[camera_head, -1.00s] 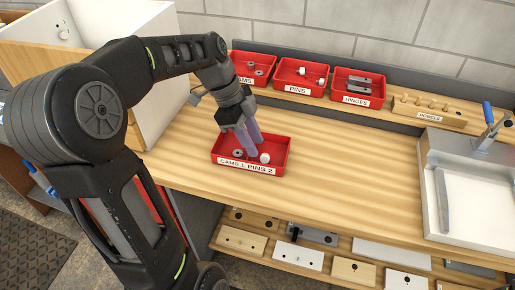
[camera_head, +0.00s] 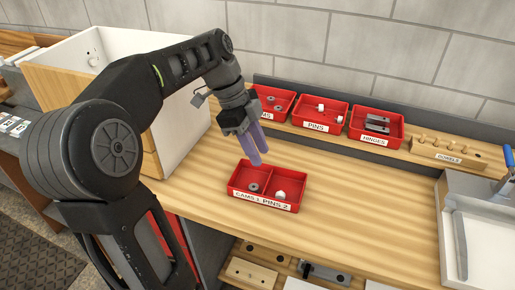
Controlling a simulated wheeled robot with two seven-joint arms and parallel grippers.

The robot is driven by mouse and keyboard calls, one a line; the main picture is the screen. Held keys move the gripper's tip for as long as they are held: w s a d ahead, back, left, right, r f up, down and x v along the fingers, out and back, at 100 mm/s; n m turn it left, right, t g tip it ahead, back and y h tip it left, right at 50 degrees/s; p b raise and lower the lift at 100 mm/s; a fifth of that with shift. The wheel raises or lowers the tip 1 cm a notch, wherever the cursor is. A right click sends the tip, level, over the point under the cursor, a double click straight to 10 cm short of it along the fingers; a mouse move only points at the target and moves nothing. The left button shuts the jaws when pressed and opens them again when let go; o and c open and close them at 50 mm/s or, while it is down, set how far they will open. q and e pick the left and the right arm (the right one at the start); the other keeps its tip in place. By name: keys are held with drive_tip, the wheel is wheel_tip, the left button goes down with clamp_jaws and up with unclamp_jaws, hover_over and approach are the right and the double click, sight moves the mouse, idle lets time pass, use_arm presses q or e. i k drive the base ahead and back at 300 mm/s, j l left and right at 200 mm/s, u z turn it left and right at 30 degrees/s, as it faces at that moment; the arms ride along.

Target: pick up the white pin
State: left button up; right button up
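A red two-part tray (camera_head: 233,192) labelled CAMS 1 and PINS 2 stands on the wooden bench. A white pin (camera_head: 280,195) lies in its right compartment. Grey ring-like cams (camera_head: 253,187) lie in its left compartment. My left gripper (camera_head: 259,157) points down above the tray's back edge, with its bluish fingers close together. I cannot tell whether they are fully shut, and I see nothing held between them. More white pins (camera_head: 321,108) lie in the red PINS bin (camera_head: 317,127) at the back. My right gripper is not in view.
The HINGES bin (camera_head: 374,141) and a wooden DOWELS block (camera_head: 447,150) stand along the back ledge. A white box (camera_head: 185,110) is behind my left arm. A grey-white fixture (camera_head: 490,240) is at the right. The bench right of the tray is clear.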

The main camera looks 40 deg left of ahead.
sight(340, 120)
drive_tip(key=k, duration=1)
